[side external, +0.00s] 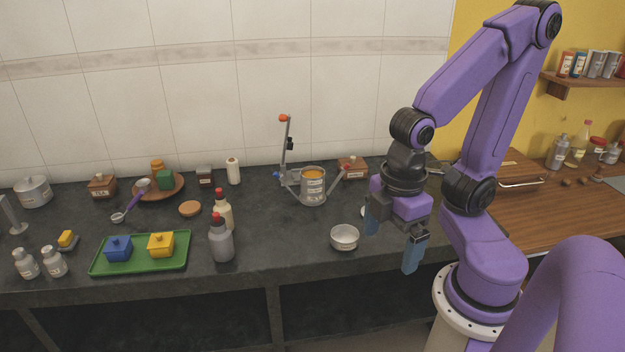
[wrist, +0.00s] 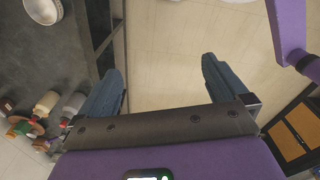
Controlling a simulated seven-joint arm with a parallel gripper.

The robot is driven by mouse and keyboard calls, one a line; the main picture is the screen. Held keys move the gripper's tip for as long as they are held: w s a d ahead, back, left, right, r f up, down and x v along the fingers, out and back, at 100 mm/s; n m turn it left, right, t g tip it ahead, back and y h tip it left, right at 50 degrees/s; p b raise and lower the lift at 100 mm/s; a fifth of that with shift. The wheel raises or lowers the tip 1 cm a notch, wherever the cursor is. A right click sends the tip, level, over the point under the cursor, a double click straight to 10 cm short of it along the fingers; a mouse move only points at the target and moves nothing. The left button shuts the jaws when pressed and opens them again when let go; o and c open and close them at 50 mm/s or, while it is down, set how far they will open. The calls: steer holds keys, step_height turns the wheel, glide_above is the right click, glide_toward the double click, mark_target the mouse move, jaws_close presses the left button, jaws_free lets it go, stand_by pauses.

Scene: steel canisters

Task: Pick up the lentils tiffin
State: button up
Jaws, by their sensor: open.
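A steel canister (side external: 313,188) with orange contents and a pale label stands upright on the dark counter, near the wall. Its label is too small to read, so I cannot confirm that it is the lentils tiffin. A lidded steel pot (side external: 34,192) stands at the far left of the counter. My gripper (side external: 391,236) is open and empty, to the right of the canister and apart from it, near the counter's right end. In the wrist view my gripper (wrist: 162,66) has its blue fingers spread over the floor, with nothing between them.
A steel bowl (side external: 344,238) sits between my gripper and two bottles; a red-capped one (side external: 221,242) is nearer. A stand with an orange top (side external: 285,150) rises beside the canister. A green tray (side external: 183,262) holds blue and yellow boxes.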

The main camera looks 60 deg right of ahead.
steer(key=w+d+f+n+t+h, duration=0.1)
steer(key=w+d+f+h, duration=0.2)
steer(key=w, duration=0.5)
steer(key=n+t+h, duration=0.5)
steer(key=n+h, duration=0.5)
glide_toward(314, 171)
steer(key=x, duration=0.8)
steer(key=shift+d, duration=0.1)
steer(key=c, duration=1)
steer(key=shift+o, duration=0.2)
